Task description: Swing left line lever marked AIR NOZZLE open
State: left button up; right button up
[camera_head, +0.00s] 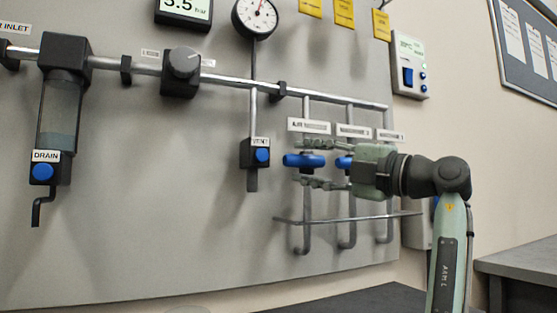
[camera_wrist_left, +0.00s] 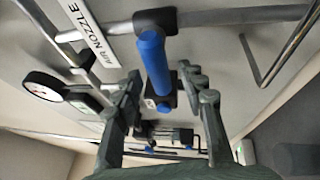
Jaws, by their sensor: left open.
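The AIR NOZZLE lever is a blue handle (camera_head: 304,160) on the leftmost of three vertical pipes in the head view, lying across its pipe. The label above it (camera_head: 309,126) is blurred there, but AIR NOZZLE reads clearly on the label in the wrist view (camera_wrist_left: 90,32). My left gripper (camera_head: 313,164) comes in from the right, open, one finger above the handle's height and one below. In the wrist view the blue handle (camera_wrist_left: 154,62) shows between the fingers of my left gripper (camera_wrist_left: 165,84); contact cannot be told. My right gripper is not in view.
A second blue lever (camera_head: 343,162) is close behind my left gripper, partly hidden. A horizontal rail (camera_head: 350,218) crosses below the levers. A VENT valve (camera_head: 262,155) stands to the left, and a control box (camera_head: 409,66) is up right. The panel below the rail is clear.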

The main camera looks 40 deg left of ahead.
pick_arm(q)
jog(key=a+r, duration=0.1)
jog(key=a, duration=0.5)
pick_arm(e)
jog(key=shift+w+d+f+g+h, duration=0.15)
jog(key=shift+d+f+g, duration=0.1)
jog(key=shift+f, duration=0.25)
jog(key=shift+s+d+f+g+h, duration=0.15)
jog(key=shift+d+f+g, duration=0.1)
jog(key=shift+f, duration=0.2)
pick_arm(q)
jog(key=shift+c, duration=0.4)
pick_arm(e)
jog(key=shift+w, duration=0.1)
pick_arm(q)
grip_shut()
